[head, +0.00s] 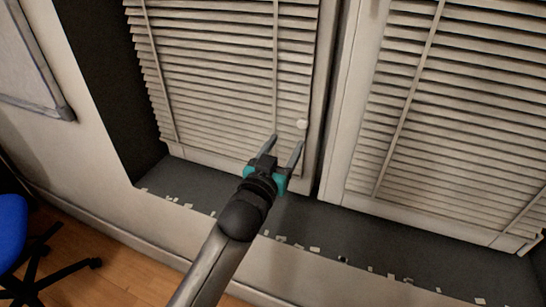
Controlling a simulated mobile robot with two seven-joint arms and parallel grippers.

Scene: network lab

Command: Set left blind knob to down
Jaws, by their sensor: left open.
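The left blind (215,75) hangs over the left window with its slats lowered and partly tilted. A small round white knob (301,124) shows near its lower right edge. My left gripper (286,141) is open in front of the blind, with its two grey fingers pointing up toward it. The right fingertip is just below the knob in the picture. The gap in depth between fingers and knob cannot be told, and nothing shows between the fingers. My right gripper is not in view.
A second blind (450,110) covers the right window. A dark sill (310,218) with small pale scraps along its edge runs below both. A blue office chair (12,232) stands at the lower left on the wooden floor. A framed board (30,65) hangs on the left wall.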

